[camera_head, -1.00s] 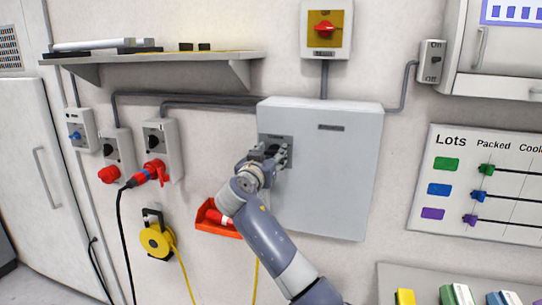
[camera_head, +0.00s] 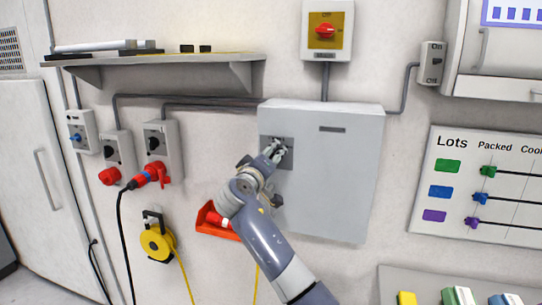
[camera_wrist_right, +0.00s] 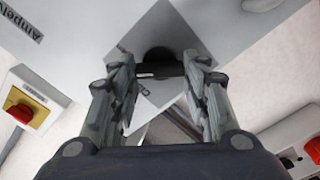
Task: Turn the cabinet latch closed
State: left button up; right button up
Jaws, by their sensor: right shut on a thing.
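The grey wall cabinet (camera_head: 335,190) is in the middle of the head view, with its door flush. Its latch sits on a darker square plate (camera_head: 288,163) at the door's left edge. My right gripper (camera_head: 275,150) is at this plate, covering most of the latch in the head view. In the right wrist view, the black latch handle (camera_wrist_right: 158,70) lies crosswise between the two fingers of my right gripper (camera_wrist_right: 157,72). The gripper is shut on the handle. The latch's exact angle is hard to tell. My left gripper is not in view.
A red-and-yellow switch box (camera_head: 327,30) is above the cabinet. A shelf (camera_head: 150,62) and sockets with a red plug (camera_head: 150,175) are to the left. A lots board (camera_head: 480,190) hangs to the right.

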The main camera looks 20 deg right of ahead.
jog(key=shift+n+p, duration=1.7)
jog(key=shift+n, duration=2.1)
jog(key=shift+f, duration=0.1)
jog(key=o, duration=1.1)
jog(key=shift+w, duration=0.1)
jog(key=shift+c, duration=0.2)
jog(key=v, duration=1.2)
jog(key=shift+f, duration=0.1)
